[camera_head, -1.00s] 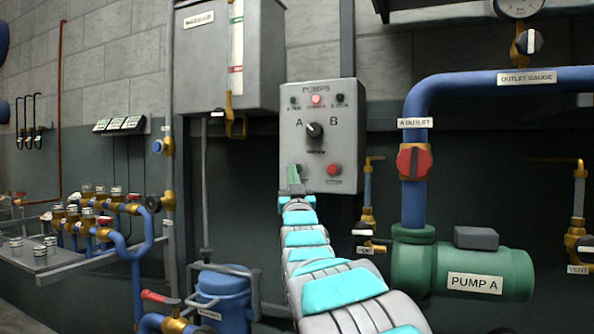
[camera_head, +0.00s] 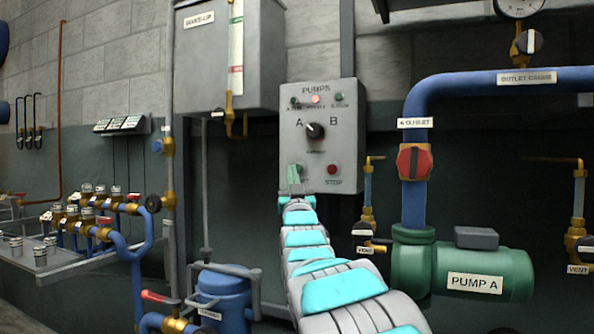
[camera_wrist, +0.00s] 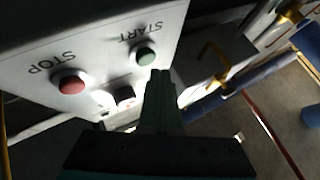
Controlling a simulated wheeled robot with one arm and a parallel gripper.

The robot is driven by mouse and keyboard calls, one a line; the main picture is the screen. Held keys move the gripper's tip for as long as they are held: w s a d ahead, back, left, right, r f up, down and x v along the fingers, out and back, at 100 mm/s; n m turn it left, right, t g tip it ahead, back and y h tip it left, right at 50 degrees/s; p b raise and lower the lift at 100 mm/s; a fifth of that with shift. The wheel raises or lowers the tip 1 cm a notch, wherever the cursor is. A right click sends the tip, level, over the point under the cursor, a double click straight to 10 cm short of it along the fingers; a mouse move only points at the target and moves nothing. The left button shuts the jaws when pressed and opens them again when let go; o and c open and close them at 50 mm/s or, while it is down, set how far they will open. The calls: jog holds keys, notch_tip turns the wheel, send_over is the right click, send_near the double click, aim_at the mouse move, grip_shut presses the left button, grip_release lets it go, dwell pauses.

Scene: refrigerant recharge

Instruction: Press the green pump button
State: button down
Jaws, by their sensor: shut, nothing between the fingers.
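The grey pump panel (camera_head: 318,125) hangs on the wall in the middle of the head view. In the wrist view the green button (camera_wrist: 146,56) sits beside the word START on the panel face. The red STOP button (camera_wrist: 71,84) is apart from it; it also shows in the head view (camera_head: 332,169). My gripper (camera_head: 294,175) is at the panel's lower left, largely covering the green button there. In the wrist view my shut, empty fingertips (camera_wrist: 160,73) are just beside the green button. I cannot tell whether they touch the panel.
The black selector knob (camera_head: 315,131) sits between A and B, its pointer toward A. A red lamp (camera_head: 315,99) is lit above it. Green pump A (camera_head: 462,270) and a blue pipe (camera_head: 415,150) stand to the right. A grey tank (camera_head: 228,60) hangs upper left.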

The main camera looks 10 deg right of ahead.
jog(key=shift+w, duration=0.1)
jog(key=shift+w+d, duration=0.2)
jog(key=shift+d, duration=0.05)
jog(key=shift+w+d, duration=0.3)
jog(key=shift+w, duration=0.15)
dwell(0.9)
jog(key=shift+s+a+b, duration=0.1)
jog(key=shift+s+b, duration=0.05)
jog(key=shift+b, duration=0.15)
jog(key=shift+s+a+b, duration=0.4)
jog(key=shift+s+a, duration=0.05)
jog(key=shift+s, duration=0.15)
jog(key=shift+s+a, duration=0.1)
jog(key=s+a+b, duration=0.1)
jog(key=s, duration=0.1)
jog(key=s+a+b, duration=0.1)
jog(key=s, duration=0.1)
jog(key=shift+a, duration=0.4)
dwell(0.6)
